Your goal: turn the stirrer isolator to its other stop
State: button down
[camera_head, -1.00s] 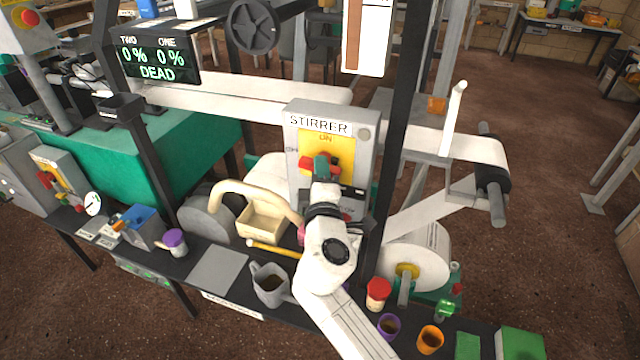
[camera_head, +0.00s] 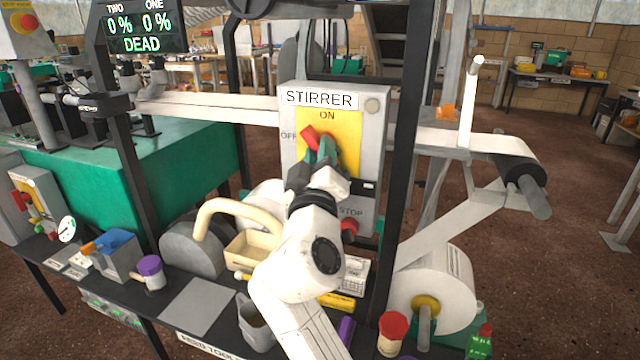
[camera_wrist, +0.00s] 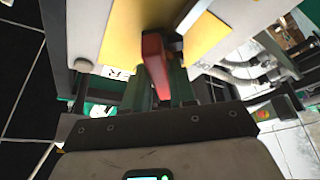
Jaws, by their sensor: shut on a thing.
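The stirrer isolator is a red handle (camera_head: 309,137) on a yellow plate (camera_head: 346,128), on the grey box (camera_head: 292,115) labelled STIRRER. ON is printed above the handle and OFF to its left. The red end points up and to the left, between the two words. My gripper (camera_head: 322,153) is shut on the handle from the front, its green fingers on either side. In the wrist view the red handle (camera_wrist: 155,65) sits between the fingertips (camera_wrist: 162,78). My gripper hides the lower part of the handle and plate.
A red stop button (camera_head: 349,228) is low on the same box, close to my wrist. A dark upright post (camera_head: 402,150) stands just right of the box. A cream handled tray (camera_head: 262,245), a jug (camera_head: 254,325) and a paper roll (camera_head: 447,285) are below. The display (camera_head: 142,27) reads DEAD.

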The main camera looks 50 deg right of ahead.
jog(key=m+g+h+b, duration=0.1)
jog(key=m+b, duration=0.3)
jog(key=b, duration=0.1)
jog(key=m+g+h+b, duration=0.1)
jog(key=m+g+b, duration=0.1)
jog(key=b, duration=0.3)
jog(key=m+g+h+b, duration=0.1)
jog(key=m+b, duration=0.4)
jog(key=b, duration=0.1)
jog(key=shift+w+f+m+g, duration=0.2)
jog(key=shift+f+m+g, duration=0.05)
jog(key=shift+m+g, duration=0.05)
jog(key=shift+r, duration=0.1)
jog(key=c, duration=1)
grip_release()
jog(key=shift+c, duration=0.2)
jog(key=shift+a, duration=0.15)
jog(key=p+v, duration=0.1)
jog(key=v, duration=0.9)
jog(key=shift+a+f+p, duration=0.25)
jog(key=shift+f+p, duration=0.1)
jog(key=shift+p, duration=0.05)
